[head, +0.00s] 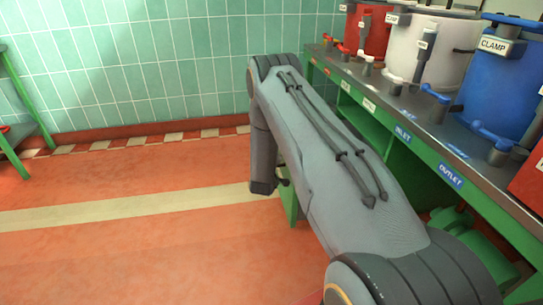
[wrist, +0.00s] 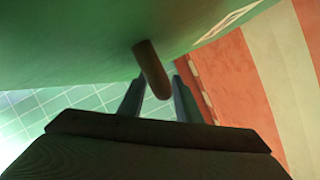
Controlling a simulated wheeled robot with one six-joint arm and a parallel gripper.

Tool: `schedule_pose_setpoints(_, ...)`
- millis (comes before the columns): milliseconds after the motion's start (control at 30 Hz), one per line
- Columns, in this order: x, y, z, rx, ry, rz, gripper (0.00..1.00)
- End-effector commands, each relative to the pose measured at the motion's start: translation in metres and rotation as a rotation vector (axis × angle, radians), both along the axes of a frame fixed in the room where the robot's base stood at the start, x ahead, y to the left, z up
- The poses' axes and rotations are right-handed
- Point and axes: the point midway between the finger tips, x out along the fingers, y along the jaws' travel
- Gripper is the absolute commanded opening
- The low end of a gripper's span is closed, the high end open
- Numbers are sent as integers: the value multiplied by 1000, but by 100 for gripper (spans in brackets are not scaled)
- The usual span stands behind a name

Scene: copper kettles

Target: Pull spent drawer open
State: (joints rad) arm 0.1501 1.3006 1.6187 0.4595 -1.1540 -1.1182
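In the wrist view, a brown rounded handle (wrist: 152,70) sticks out from a green panel (wrist: 85,60). The panel carries a pale-outlined label (wrist: 232,22) whose words I cannot read; I cannot tell whether it is the spent drawer's front. My gripper (wrist: 158,84) has its two dark fingers apart, one on each side of the handle's end as seen here. I see no clear contact between the fingers and the handle. In the head view, my arm covers the bench front, so the handle is hidden and my gripper is not clearly visible.
A green bench with a grey top (head: 460,135) runs along the right. It bears a red vessel (head: 371,30), a white vessel (head: 430,45) and a blue vessel (head: 500,85), with taps and labels. A green stand (head: 35,130) is at far left. The red floor (head: 130,225) between is clear.

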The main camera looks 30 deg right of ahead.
Motion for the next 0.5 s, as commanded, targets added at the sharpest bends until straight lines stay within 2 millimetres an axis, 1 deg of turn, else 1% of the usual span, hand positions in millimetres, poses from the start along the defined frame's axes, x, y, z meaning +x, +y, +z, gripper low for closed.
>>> schedule_pose_setpoints(167,-1,1,1,0,-1,1,31)
schedule_pose_setpoints(267,-8,6,4,-1,-1,2,31)
schedule_pose_setpoints(500,-41,27,13,-1,2,2,31)
